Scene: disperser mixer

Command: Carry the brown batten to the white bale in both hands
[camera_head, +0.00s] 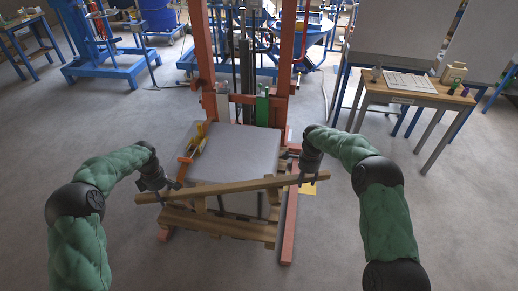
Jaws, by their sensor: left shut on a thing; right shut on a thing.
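The brown batten (235,188) is a long wooden bar spanning both of my grippers in the head view. It slants a little, its left end lower in the picture. My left gripper (161,194) is shut on the batten near its left end. My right gripper (308,177) is shut on it near its right end. The white bale (235,152) looks light grey and boxy and sits on a wooden pallet (225,226). The batten crosses in front of or above the bale's near edge; I cannot tell whether they touch.
An orange lift frame (204,60) stands behind the bale, with an orange leg along the floor at right. A wooden table (415,92) with a keyboard (410,83) stands at the back right. Blue machinery (110,65) is at the back left. Floor on both sides is clear.

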